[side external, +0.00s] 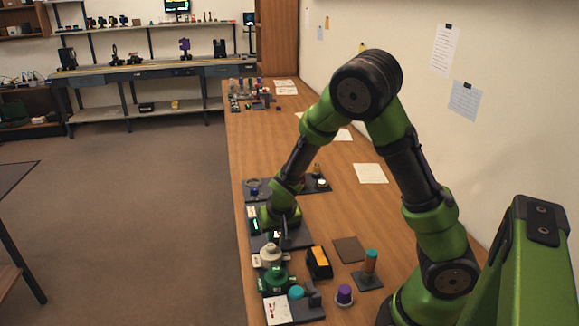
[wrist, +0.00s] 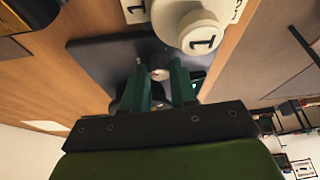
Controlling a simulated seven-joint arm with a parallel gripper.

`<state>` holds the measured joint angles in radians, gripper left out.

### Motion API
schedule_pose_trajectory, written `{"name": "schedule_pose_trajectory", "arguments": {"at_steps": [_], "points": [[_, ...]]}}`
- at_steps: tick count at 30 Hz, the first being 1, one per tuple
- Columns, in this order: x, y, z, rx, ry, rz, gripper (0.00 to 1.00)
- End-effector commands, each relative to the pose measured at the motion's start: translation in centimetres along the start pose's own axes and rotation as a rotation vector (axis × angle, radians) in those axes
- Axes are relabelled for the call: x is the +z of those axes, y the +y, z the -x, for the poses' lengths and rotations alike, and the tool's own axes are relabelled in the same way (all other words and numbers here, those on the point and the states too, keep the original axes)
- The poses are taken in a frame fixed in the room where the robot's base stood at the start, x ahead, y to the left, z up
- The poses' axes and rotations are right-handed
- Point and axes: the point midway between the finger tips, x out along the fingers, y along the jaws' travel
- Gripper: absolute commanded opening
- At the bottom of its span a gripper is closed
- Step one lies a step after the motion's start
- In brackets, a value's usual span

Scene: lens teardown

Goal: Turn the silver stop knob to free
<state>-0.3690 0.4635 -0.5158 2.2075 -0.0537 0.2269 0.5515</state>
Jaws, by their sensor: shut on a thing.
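In the wrist view the two dark green fingers of my gripper (wrist: 158,82) point at a dark plate (wrist: 90,48). A small silver knob (wrist: 160,73) shows between the fingertips, and the gripper is shut on it. The knob's markings and its turned position cannot be read. In the side view my gripper (side external: 279,234) is down over the dark plate (side external: 259,243) on the bench, and the arm hides the knob there.
A cream round part (side external: 270,256) marked 1 is close beside the gripper. A green part (side external: 276,281), a black and orange box (side external: 319,262), a teal-topped post (side external: 370,262) and a purple-capped part (side external: 344,294) stand nearby.

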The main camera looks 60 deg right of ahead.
Motion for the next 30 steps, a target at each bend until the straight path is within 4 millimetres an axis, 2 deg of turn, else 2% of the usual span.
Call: {"name": "schedule_pose_trajectory", "arguments": {"at_steps": [15, 30], "points": [[-0.27, 0.47, 0.02, -0.174, 0.003, 0.413, 0.0], [-0.25, 0.41, -0.05, -0.258, 0.002, 0.621, 0.0]]}}
